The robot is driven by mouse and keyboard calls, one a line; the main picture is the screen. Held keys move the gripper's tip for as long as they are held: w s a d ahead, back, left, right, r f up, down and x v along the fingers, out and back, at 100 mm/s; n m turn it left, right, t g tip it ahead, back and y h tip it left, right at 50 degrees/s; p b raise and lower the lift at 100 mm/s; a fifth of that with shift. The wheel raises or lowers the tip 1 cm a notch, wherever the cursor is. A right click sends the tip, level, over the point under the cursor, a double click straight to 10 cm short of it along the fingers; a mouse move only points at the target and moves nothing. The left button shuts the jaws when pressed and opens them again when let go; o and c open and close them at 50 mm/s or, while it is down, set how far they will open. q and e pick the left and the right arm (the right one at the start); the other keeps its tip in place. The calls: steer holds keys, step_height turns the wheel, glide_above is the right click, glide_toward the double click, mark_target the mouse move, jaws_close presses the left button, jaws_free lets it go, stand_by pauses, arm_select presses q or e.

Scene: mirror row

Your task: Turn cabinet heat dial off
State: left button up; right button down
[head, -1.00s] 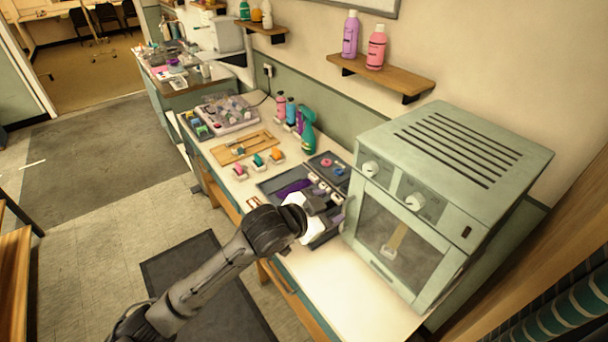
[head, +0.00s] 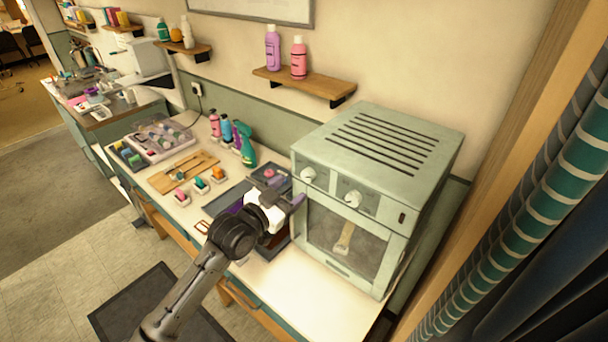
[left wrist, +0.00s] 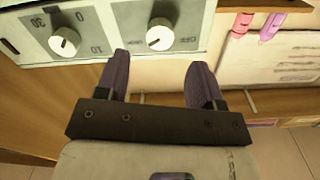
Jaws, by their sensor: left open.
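The pale green cabinet (head: 395,140) stands at the right end of the bench with two white dials on its front. The left dial (head: 308,174) and the right dial (head: 352,199) both show in the head view. My right gripper is not in view.
A wall shelf (head: 305,84) with two bottles is above and left of the cabinet. Trays, bottles and small blocks fill the bench left of my arm. Bare bench (head: 325,300) lies before the cabinet. A striped curtain (head: 520,240) hangs at right.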

mark_target(306, 178)
arm_select(q)
steer(key=x, duration=0.4)
steer(key=shift+w+d+p, duration=0.25)
steer(key=shift+p, duration=0.05)
steer(key=shift+w+d, duration=0.45)
steer(key=shift+w, duration=0.15)
steer(key=shift+c, duration=0.2)
steer(key=c, duration=0.9)
